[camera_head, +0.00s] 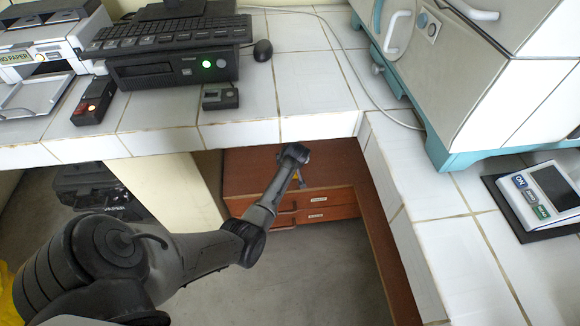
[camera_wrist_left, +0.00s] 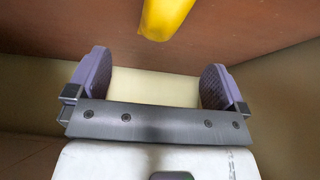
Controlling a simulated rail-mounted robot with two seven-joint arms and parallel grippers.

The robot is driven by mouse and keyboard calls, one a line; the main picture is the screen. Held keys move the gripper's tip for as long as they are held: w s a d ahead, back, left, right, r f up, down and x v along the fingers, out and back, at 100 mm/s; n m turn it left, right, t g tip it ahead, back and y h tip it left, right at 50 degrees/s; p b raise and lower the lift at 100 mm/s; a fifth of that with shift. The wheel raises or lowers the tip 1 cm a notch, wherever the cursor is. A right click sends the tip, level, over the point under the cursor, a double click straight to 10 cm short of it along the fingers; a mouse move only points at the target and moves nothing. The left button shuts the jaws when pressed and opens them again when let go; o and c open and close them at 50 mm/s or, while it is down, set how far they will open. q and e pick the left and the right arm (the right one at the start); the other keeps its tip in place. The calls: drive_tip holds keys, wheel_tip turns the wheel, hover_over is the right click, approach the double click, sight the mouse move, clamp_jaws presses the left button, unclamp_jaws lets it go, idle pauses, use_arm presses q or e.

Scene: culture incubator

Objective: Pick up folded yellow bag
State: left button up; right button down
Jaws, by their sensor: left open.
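A smooth yellow thing, likely the folded yellow bag (camera_wrist_left: 165,14), shows at the top middle of the left wrist view, cut off by the frame edge. It lies against a reddish-brown wooden surface, beyond my left gripper (camera_wrist_left: 156,80). The purple-grey fingers are wide apart with nothing held between them, and the yellow thing is apart from them. In the head view my left arm reaches under the bench toward the wooden drawer unit (camera_head: 285,217). The gripper is small and mostly hidden behind the wrist there. My right gripper is not in view.
The white tiled bench (camera_head: 300,85) edges the space above my arm, with a side run (camera_head: 420,235) to the right. A keyboard (camera_head: 165,33), a mouse (camera_head: 262,50) and an incubator (camera_head: 480,80) stand on top. Yellow material (camera_head: 6,295) shows at the lower left edge. Grey floor lies below.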

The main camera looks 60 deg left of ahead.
use_arm(q)
drive_tip(key=b+x, duration=0.2)
drive_tip(key=x, duration=0.2)
drive_tip(key=shift+a+f, duration=0.15)
drive_tip(key=shift+f, duration=0.1)
drive_tip(key=shift+w+a+f+b, duration=0.15)
drive_tip(key=shift+a+f+b, duration=0.15)
drive_tip(key=shift+b, duration=0.2)
drive_tip(key=b+x, duration=0.3)
drive_tip(key=shift+d+f, duration=0.1)
drive_tip(key=shift+f, duration=0.1)
drive_tip(key=shift+b+x, duration=1)
drive_tip(key=shift+b, duration=0.1)
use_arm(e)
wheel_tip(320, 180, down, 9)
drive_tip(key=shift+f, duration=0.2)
use_arm(q)
drive_tip(key=shift+c, duration=0.4)
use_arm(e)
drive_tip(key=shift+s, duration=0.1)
use_arm(q)
drive_tip(key=c, duration=1)
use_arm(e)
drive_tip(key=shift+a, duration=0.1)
use_arm(q)
drive_tip(key=shift+r, duration=0.15)
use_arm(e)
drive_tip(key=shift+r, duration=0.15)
